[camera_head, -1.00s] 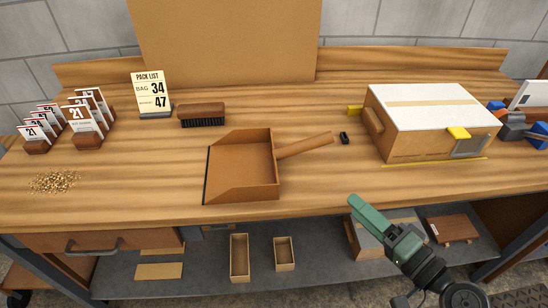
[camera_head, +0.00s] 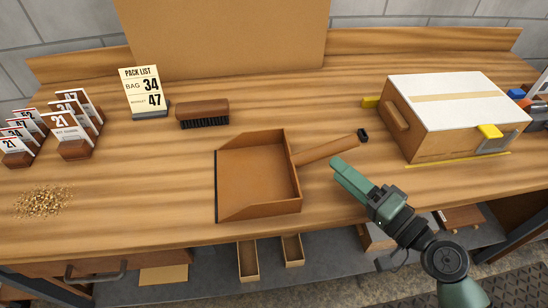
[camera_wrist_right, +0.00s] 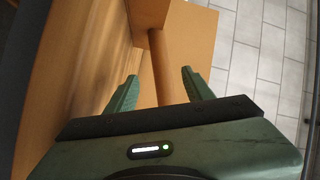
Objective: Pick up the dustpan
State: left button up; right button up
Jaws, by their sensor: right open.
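The brown dustpan (camera_head: 258,172) lies on the wooden workbench, its open edge to the left and its handle (camera_head: 328,149) pointing right and slightly back. My right gripper (camera_head: 337,163) is just in front of the handle's right part, apart from it in the head view. In the right wrist view the gripper (camera_wrist_right: 158,85) is open, and the handle (camera_wrist_right: 161,70) shows between and beyond its two green fingers, with the pan (camera_wrist_right: 182,42) behind. Nothing is held. My left gripper is not in view.
A brush (camera_head: 203,113) and a pack list sign (camera_head: 143,92) stand behind the dustpan. A large box (camera_head: 455,112) is at right. Spilled grains (camera_head: 43,201) and card stands (camera_head: 72,135) are at left.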

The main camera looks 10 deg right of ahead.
aim_at(324, 157)
jog(key=p+x, duration=0.1)
jog(key=x, duration=0.1)
jog(key=p+x, duration=0.1)
jog(key=x, duration=0.2)
jog(key=shift+r, duration=0.2)
jog(key=p+x, duration=0.1)
jog(key=x, duration=0.3)
jog(key=shift+w+a+p, duration=0.2)
jog(key=shift+w+p, duration=0.15)
jog(key=shift+w+a+f, duration=0.1)
jog(key=shift+w+a, duration=0.05)
jog(key=shift+w, duration=0.05)
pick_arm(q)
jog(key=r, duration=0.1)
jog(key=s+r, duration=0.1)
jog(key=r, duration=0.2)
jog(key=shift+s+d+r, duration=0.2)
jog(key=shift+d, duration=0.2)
pick_arm(e)
grip_shut()
